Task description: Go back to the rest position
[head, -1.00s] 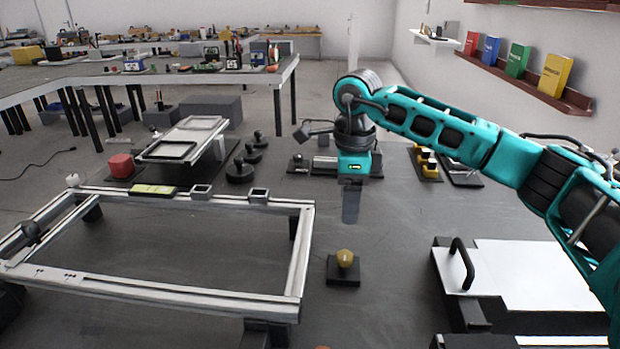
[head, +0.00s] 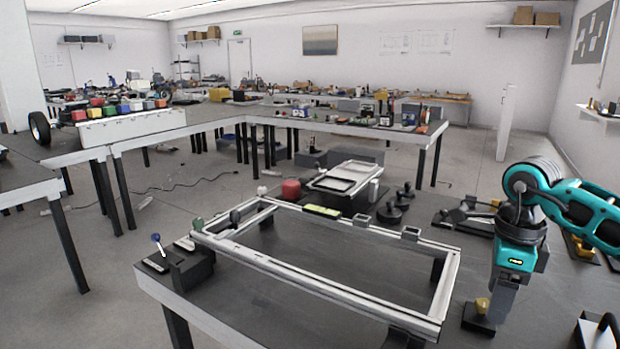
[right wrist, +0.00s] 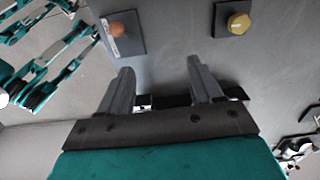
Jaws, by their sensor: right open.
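My right gripper (head: 497,310) hangs pointing down at the right side of the head view, next to a yellow knob on a small black base (head: 479,314), which it partly overlaps. In the right wrist view my right gripper (right wrist: 160,78) has its two fingers spread, with nothing between the tips. The yellow knob (right wrist: 238,22) and an orange-red knob (right wrist: 118,29) stand on the dark surface beyond the fingers, apart from them. The silver chassis frame (head: 300,274) lies on the table left of my right arm. My left gripper shows in neither view.
A black block with a blue-knobbed lever (head: 180,268) sits at the table's left corner. A black handle (head: 607,325) is at the lower right. Other benches stand farther back.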

